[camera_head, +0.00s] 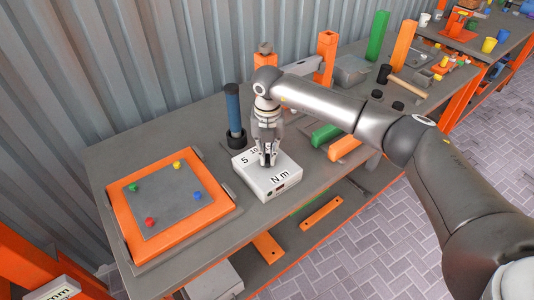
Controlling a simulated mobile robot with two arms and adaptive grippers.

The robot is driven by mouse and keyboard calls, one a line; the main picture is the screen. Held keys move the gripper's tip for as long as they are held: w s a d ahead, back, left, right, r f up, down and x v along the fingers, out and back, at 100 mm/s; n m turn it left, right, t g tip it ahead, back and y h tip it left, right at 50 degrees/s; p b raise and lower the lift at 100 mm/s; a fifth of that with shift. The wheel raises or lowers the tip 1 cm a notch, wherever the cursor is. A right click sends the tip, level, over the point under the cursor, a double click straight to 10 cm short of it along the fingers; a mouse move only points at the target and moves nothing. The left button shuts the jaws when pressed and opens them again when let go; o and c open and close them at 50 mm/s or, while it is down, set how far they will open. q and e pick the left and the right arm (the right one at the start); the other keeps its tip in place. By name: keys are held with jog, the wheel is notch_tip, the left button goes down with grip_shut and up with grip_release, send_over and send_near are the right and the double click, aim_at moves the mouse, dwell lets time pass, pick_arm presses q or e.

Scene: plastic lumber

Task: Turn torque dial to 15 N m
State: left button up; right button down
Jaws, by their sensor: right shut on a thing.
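A white torque box (279,183) sits on the grey workbench, with "N m" on its top near the front and the numbers 5 and 10 near its back left. My right gripper (268,160) points down over the middle of the box and is shut on the torque dial, which is mostly hidden between the fingers. The dial's pointer and any 15 mark cannot be made out. My left gripper is not in view.
An orange-framed board (215,212) with coloured knobs lies left of the box. A blue cylinder (232,107) stands upright in a dark holder close behind the box. Green and orange bars (345,147) lie to the right. A corrugated wall borders the workbench (110,175) at the back.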

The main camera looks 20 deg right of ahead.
aim_at(268, 156)
jog(key=shift+r+m, duration=0.1)
jog(key=shift+m, duration=0.5)
jog(key=shift+d, duration=0.1)
jog(key=c, duration=1.5)
grip_release()
notch_tip(268, 156, up, 12)
jog(key=shift+f, duration=0.1)
